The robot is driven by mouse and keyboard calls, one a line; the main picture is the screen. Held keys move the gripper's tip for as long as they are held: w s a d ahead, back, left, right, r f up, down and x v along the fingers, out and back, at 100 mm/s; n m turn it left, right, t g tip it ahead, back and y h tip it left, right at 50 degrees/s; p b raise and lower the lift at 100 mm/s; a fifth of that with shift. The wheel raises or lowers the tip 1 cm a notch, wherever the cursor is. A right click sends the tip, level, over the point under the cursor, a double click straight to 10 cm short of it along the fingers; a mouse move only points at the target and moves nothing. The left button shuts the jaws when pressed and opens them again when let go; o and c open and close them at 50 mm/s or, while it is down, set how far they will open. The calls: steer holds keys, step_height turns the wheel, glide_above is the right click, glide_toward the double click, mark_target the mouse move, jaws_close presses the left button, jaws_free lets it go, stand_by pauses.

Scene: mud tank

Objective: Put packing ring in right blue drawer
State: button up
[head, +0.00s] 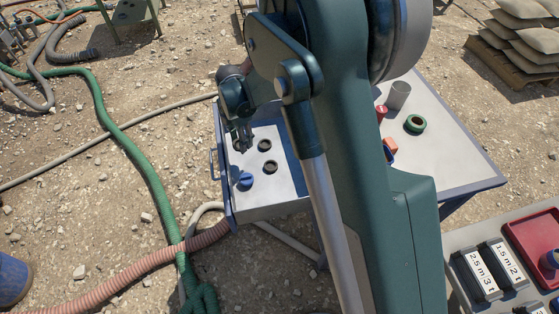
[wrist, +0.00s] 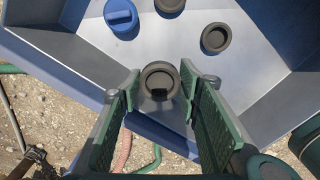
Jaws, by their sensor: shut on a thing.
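My gripper (wrist: 159,82) has its two green-padded fingers on either side of a dark olive packing ring (wrist: 160,77) and is shut on it. The ring is at the fingertips, over an open blue drawer (wrist: 255,105) with a pale grey floor, close to one blue wall. Whether the ring touches the floor I cannot tell. In the head view my gripper (head: 241,140) is at the far left part of the drawer (head: 277,203), and the held ring is not clear there. Two more dark round pieces (wrist: 216,37) (head: 264,145) and a blue cap (wrist: 121,15) (head: 245,180) lie in the drawer.
The drawer sticks out left from a grey-topped table (head: 452,158). On top are a green ring (head: 414,124), a grey cup (head: 398,95) and small red pieces. Hoses (head: 110,130) cross the gravel at left. A labelled panel (head: 465,240) stands at lower right. My arm hides the middle.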

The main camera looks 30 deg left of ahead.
steer(key=shift+f, duration=0.15)
steer(key=b, duration=0.2)
glide_above(244, 161)
steer(key=shift+f, duration=3.05)
steer(key=shift+f, duration=1.85)
steer(key=shift+f+b, duration=0.2)
steer(key=shift+b, duration=0.2)
steer(key=o, duration=0.7)
steer(key=shift+o, duration=0.2)
steer(key=shift+r, duration=0.2)
step_height(244, 161, up, 12)
steer(key=p, duration=0.3)
steer(key=shift+w, duration=0.1)
